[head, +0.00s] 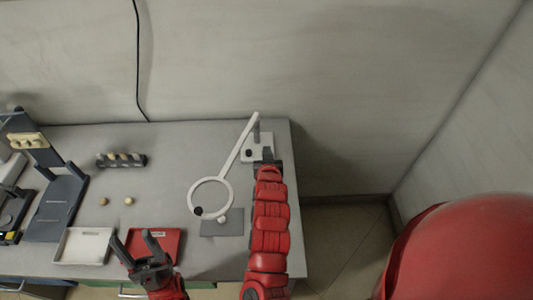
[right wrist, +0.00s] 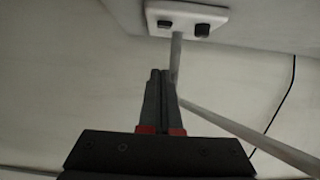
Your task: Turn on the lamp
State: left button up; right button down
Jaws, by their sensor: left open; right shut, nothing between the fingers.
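The lamp is a white ring (head: 190,197) on a long slanted arm (head: 238,143), with a post on a white base (head: 251,140) at the table's back right. In the right wrist view the base (right wrist: 165,14) is at the top and carries two dark buttons (right wrist: 202,30). My right gripper (head: 266,156) is shut and empty at the base's near right side. In the right wrist view its fingertips (right wrist: 165,72) are close to the post; contact cannot be told. My left gripper (head: 132,238) is open and empty over the red tray. Whether the lamp is lit cannot be told.
A red tray (head: 172,245) and a white tray (head: 83,247) lie at the front. A grey pad (head: 234,229) with a small round piece lies below the ring. A dark rack (head: 107,161) and dark stands (head: 55,211) are left. The table's right edge is near my right arm.

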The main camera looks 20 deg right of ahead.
jog(key=x, duration=0.4)
jog(key=shift+w+d+r+p, duration=0.1)
jog(key=shift+w+d+p, duration=0.05)
jog(key=shift+p, duration=0.25)
jog(key=f, duration=0.2)
jog(key=f+p, duration=0.1)
jog(key=shift+s+f, duration=0.3)
jog(key=shift+f, duration=0.25)
jog(key=shift+s+a+f+b, duration=0.1)
jog(key=shift+a+f+b, duration=0.05)
jog(key=shift+f+b, duration=0.35)
jog(key=shift+s+a+f+b, duration=0.15)
jog(key=shift+f+b, duration=0.2)
jog(key=shift+b, duration=0.25)
jog(key=shift+r+p, duration=0.35)
jog(key=shift+p, duration=0.05)
jog(key=shift+r, duration=0.1)
